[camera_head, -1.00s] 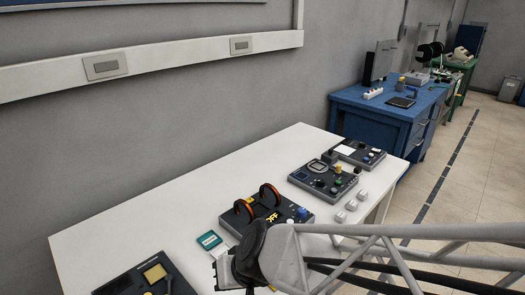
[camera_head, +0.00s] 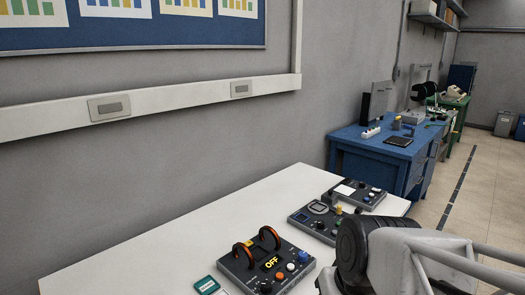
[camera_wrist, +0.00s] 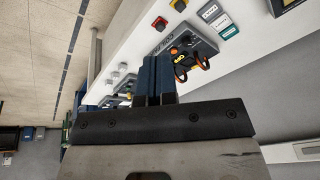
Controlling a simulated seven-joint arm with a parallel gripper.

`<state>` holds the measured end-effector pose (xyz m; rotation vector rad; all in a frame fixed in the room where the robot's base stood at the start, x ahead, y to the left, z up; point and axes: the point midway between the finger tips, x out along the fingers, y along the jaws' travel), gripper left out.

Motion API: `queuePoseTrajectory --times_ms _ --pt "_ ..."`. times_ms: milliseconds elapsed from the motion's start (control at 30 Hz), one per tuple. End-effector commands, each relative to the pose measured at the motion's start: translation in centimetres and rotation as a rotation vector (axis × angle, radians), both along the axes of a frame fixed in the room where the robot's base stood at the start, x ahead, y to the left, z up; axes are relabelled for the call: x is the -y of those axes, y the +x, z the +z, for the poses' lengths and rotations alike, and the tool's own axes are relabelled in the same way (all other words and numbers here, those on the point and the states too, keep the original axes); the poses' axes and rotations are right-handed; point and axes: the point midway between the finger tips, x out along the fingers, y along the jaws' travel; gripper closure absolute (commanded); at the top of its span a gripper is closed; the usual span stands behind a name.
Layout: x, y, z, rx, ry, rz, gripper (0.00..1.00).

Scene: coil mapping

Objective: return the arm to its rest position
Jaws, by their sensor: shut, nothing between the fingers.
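My gripper (camera_wrist: 155,78) shows in the wrist view with its two dark blue fingers together and nothing between them. It is in the air above the white table (camera_head: 130,262), apart from the devices. In the head view my arm crosses the lower right and the fingers cannot be made out.
Two dark control boxes (camera_head: 318,220) (camera_head: 355,193) stand further back on the table, partly near my arm. A grey wall (camera_head: 180,160) runs along the left. A blue bench (camera_head: 350,148) stands behind.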

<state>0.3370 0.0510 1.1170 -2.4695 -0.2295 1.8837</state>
Motion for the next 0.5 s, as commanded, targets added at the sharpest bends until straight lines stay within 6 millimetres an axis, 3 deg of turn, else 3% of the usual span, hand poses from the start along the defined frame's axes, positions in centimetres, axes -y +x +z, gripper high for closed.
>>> queuePoseTrajectory --times_ms 200,500 --pt "3.9 -1.3 1.6 -0.022 -0.08 -0.082 1.0" --pt "5.5 -2.1 2.2 -0.037 -0.119 -0.121 1.0"
